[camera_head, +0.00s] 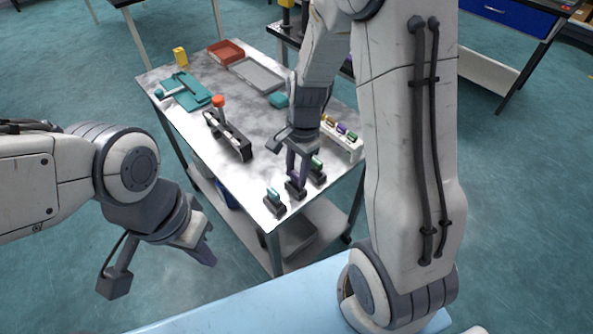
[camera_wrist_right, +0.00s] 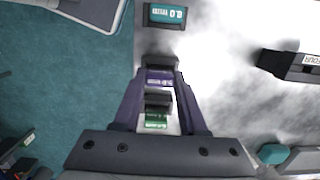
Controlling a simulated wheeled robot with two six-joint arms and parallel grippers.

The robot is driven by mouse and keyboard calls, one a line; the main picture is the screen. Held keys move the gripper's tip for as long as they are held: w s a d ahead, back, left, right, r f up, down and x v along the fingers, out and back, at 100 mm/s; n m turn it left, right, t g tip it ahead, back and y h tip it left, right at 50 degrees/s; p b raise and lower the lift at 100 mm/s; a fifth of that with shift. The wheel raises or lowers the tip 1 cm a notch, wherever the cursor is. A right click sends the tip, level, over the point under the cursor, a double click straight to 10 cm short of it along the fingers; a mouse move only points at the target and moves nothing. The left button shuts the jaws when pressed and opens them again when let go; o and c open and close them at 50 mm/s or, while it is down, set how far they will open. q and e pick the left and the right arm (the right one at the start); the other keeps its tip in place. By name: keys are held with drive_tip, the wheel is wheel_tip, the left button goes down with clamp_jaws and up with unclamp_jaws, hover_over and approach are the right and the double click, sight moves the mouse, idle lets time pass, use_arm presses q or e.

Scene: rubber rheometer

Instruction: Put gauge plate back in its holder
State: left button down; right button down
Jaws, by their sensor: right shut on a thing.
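A purple gauge plate (camera_wrist_right: 160,77) is between the fingers of my right gripper (camera_wrist_right: 158,82), at a small black block holder (camera_wrist_right: 161,62). In the head view my right gripper (camera_head: 297,172) points down over the table's near corner, at the middle black block (camera_head: 296,189). The fingers hide most of the plate, so I cannot tell how deep it sits. A teal plate (camera_head: 273,194) and a green plate (camera_head: 317,162) stand in black blocks on either side. My left gripper (camera_head: 203,252) is at the lower left, off the table; its fingers are unclear.
The metal table (camera_head: 185,125) also holds a white rack (camera_head: 343,143) with coloured pieces, a black device with an orange knob (camera_head: 218,101), a teal tool (camera_head: 187,90), a red tray (camera_head: 225,53) and a grey tray (camera_head: 257,74). A light blue surface (camera_head: 270,300) is in front.

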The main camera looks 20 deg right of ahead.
drive_tip(key=shift+f, duration=0.2)
drive_tip(key=shift+c, duration=2.2)
unclamp_jaws()
drive_tip(key=shift+r, duration=0.1)
drive_tip(key=shift+r, duration=0.25)
wheel_tip(320, 180, up, 11)
drive_tip(key=d+p, duration=0.1)
drive_tip(key=s+a+r+n, duration=0.2)
drive_tip(key=s+a+n, duration=1.1)
drive_tip(key=s+n, duration=0.5)
drive_tip(key=n, duration=0.3)
drive_tip(key=shift+a, duration=0.35)
